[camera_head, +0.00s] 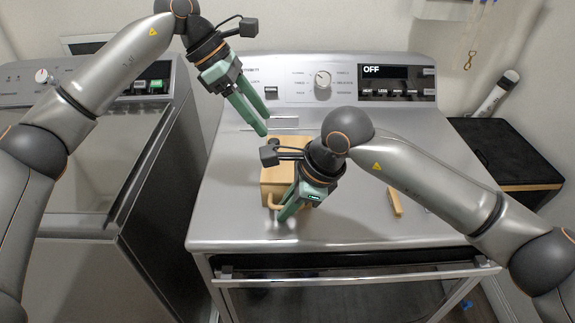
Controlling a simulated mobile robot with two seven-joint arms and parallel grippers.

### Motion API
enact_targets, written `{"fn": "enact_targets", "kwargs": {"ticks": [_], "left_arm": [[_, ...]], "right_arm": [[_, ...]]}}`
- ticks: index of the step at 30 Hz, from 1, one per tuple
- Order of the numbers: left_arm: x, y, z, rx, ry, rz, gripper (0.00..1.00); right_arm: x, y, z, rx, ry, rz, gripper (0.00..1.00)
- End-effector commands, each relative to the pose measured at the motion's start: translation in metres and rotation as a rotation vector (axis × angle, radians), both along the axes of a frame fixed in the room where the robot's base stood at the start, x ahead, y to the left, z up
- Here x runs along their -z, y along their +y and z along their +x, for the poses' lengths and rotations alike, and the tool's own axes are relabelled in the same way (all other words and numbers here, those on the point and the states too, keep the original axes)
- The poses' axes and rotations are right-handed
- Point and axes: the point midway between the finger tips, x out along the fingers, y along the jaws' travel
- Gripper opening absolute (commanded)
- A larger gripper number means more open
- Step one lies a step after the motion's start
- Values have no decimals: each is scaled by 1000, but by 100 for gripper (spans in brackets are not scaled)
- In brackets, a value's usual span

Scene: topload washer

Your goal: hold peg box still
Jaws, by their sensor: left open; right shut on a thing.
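The peg box (272,174) is a light wooden box on top of the washer (225,207), near the middle. Its right side is partly hidden by my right gripper and arm. My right gripper (281,215) is at the front of the box, shut on the box's front part, which looks like a small wooden handle (271,201). My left gripper (265,125) is open and empty, above and behind the box, with its fingers pointing down to the right.
A small wooden peg (394,202) lies on the washer top to the right, below my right arm. A control panel (345,82) with a knob rises at the back. Another machine (95,180) stands at the left, and a black-topped box (510,150) at the right. The front left of the top is clear.

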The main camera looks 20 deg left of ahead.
Motion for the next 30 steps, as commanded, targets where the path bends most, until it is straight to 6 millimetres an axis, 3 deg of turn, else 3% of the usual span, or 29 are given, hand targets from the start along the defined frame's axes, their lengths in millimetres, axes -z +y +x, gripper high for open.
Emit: {"fn": "enact_targets", "kwargs": {"ticks": [10, 24, 30], "left_arm": [[38, -23, 5, 2, 2, 0, 59], [45, -28, 6, 2, 0, 1, 59], [45, -27, 6, 1, 1, 1, 37]], "right_arm": [[0, 0, 0, 0, -1, 0, 0], [0, 0, 0, 0, -1, 0, 0], [0, 0, 0, 0, -1, 0, 0]]}}
